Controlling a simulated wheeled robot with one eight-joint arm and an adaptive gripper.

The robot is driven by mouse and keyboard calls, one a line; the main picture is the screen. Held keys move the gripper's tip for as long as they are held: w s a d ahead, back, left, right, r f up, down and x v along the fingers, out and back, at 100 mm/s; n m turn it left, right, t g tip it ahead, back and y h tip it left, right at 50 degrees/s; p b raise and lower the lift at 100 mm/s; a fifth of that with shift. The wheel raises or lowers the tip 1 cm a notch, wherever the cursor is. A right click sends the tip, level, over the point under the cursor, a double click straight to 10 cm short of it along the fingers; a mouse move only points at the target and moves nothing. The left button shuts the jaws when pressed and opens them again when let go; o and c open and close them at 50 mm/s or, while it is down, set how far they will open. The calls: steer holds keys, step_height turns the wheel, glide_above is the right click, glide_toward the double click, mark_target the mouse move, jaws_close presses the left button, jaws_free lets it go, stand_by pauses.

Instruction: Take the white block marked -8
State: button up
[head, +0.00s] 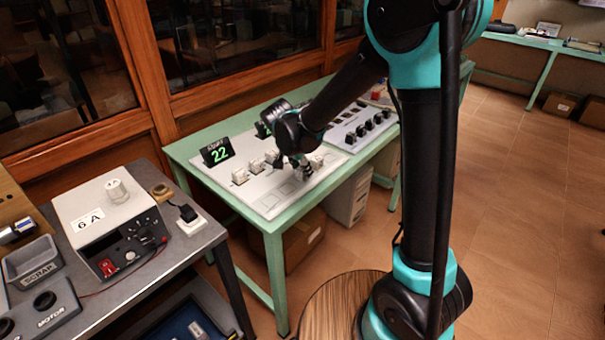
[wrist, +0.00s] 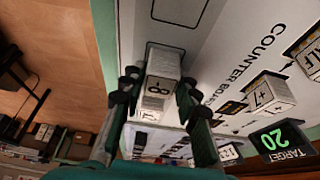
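The white block marked -8 (wrist: 160,70) is in the middle of the wrist view, with its marked face toward the camera. My gripper (wrist: 157,88) has one finger on each side of it. A narrow gap shows on the left of the block, and the right finger is very close to it; I cannot tell whether that finger touches. The gripper looks open around the block. In the head view my gripper (head: 302,170) is low over the white counter board (head: 268,204), and I cannot read the block's mark there.
Other white blocks stand on the board, one marked +7 (wrist: 265,95) in the wrist view. A display reading 22 (head: 217,151) stands at the board's back left; another reads TARGET 20 (wrist: 280,140). A second board with black pieces (head: 362,128) lies to the right.

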steer(key=c, duration=0.5)
steer(key=shift+r, duration=0.1)
steer(key=shift+c, duration=0.2)
